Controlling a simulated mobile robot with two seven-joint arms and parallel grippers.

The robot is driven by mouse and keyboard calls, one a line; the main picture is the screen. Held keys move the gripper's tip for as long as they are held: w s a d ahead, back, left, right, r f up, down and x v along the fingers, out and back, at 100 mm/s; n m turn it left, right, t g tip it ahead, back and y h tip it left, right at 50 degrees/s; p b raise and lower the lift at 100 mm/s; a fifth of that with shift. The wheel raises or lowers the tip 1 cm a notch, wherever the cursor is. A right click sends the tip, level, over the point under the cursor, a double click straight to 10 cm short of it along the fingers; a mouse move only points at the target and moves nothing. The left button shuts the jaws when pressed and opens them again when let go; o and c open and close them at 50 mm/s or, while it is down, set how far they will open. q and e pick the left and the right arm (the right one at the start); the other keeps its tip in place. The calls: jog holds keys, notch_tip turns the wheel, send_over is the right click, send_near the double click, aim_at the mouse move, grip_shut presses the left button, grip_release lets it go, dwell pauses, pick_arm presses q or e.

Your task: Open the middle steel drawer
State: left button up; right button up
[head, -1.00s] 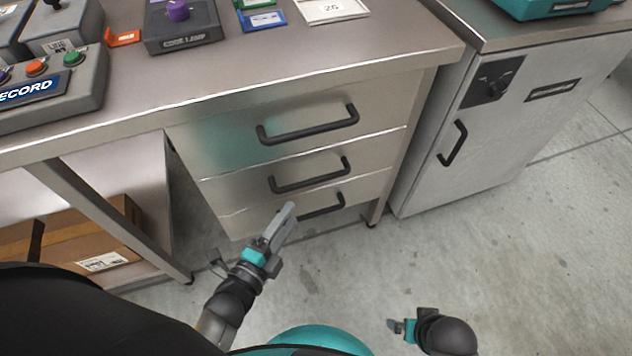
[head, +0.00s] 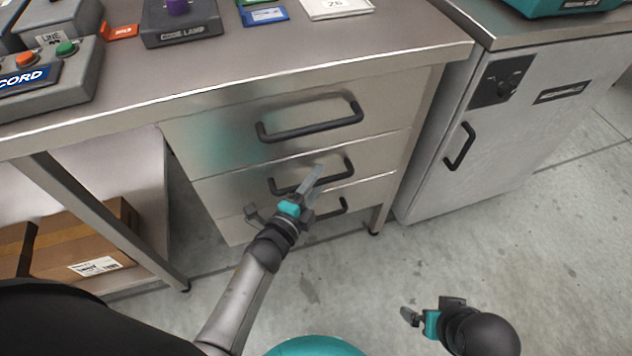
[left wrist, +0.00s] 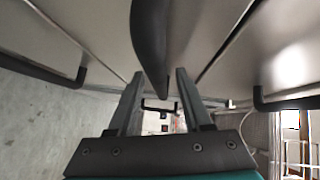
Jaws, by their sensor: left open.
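The middle steel drawer (head: 235,190) is in the head view, under the bench top, its front flush with the drawers above and below. Its dark bar handle (head: 283,190) is partly hidden behind my left gripper (head: 316,178). The left gripper is open, its fingers reaching over the handle. In the left wrist view a dark handle bar (left wrist: 150,40) comes down from the top and lines up with the gap between the two open fingers (left wrist: 160,80). I cannot tell whether they touch it. My right gripper (head: 418,318) is low at the right, over the floor, away from the drawers.
The top drawer's handle (head: 310,125) is just above, and the bottom drawer's handle (head: 335,208) just below, partly hidden. A grey cabinet (head: 510,130) stands right of the bench. A cardboard box (head: 80,240) sits on the lower shelf at left. The floor in front is clear.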

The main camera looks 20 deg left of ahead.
pick_arm(q)
jog(key=shift+c, duration=0.2)
grip_shut()
dwell(1.1)
